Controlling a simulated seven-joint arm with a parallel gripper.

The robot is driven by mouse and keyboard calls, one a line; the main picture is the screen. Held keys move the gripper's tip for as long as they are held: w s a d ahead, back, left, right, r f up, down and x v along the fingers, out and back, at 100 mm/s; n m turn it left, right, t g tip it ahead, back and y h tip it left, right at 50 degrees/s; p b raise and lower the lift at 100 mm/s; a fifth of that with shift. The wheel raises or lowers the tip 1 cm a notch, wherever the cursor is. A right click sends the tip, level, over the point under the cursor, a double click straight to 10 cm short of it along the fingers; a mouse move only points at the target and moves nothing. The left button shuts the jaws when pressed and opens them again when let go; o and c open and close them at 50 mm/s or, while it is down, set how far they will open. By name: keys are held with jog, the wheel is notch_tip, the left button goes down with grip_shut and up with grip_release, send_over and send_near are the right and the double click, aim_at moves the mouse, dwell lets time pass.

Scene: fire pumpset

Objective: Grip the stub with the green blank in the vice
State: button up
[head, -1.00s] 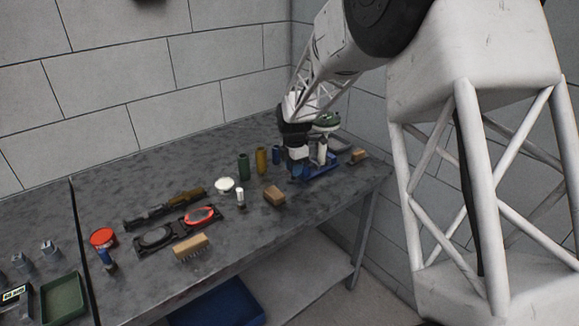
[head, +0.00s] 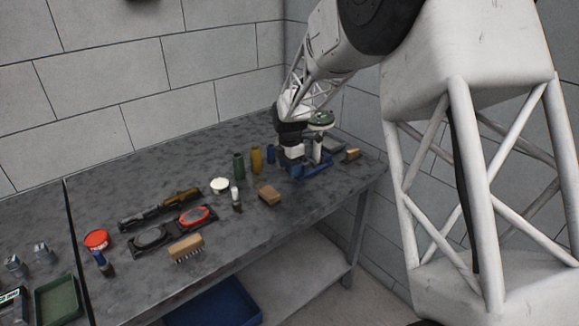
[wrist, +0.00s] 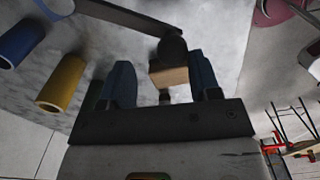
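The blue vice (head: 316,169) stands near the far right end of the workbench. A pale upright stub (head: 317,148) stands at it, with a round green blank (head: 321,118) on top, partly behind my wrist. My gripper (head: 291,165) is low beside the vice, on its left. In the wrist view my gripper (wrist: 165,88) has its two dark blue fingers apart. A dark round knob (wrist: 172,48) at the end of a dark bar and a tan block (wrist: 168,76) show between or beyond them. A gap shows at the left finger; contact at the right finger is unclear.
Blue (head: 271,153), yellow (head: 256,159) and green (head: 238,166) tubes stand left of my gripper. A wooden block (head: 270,195) lies in front, another (head: 353,154) to the right. Brushes, a red tin (head: 96,240) and a black tray lie further left. The bench's front edge is close.

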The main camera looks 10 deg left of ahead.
jog(key=shift+r, duration=0.1)
notch_tip(320, 180, up, 8)
jog(key=shift+f, duration=0.2)
dwell(0.4)
jog(key=shift+d, duration=0.25)
jog(key=c, duration=0.6)
jog(key=d+m, duration=0.2)
jog(key=w+d+m+y, duration=0.1)
jog(key=d+m, duration=0.1)
jog(key=d+m+y, duration=0.1)
jog(key=d+m, duration=0.1)
jog(key=shift+w+d+g, duration=0.25)
jog(key=shift+w+g, duration=0.15)
grip_shut()
jog(key=w+d+r+m+y, duration=0.1)
jog(key=d+m+y, duration=0.1)
jog(key=d+m, duration=0.3)
jog(key=w+d+m+t+y, duration=0.1)
jog(key=w+d+m+y, duration=0.1)
jog(key=d+m, duration=0.3)
jog(key=shift+d+r+m+y, duration=0.4)
jog(key=shift+w, duration=0.1)
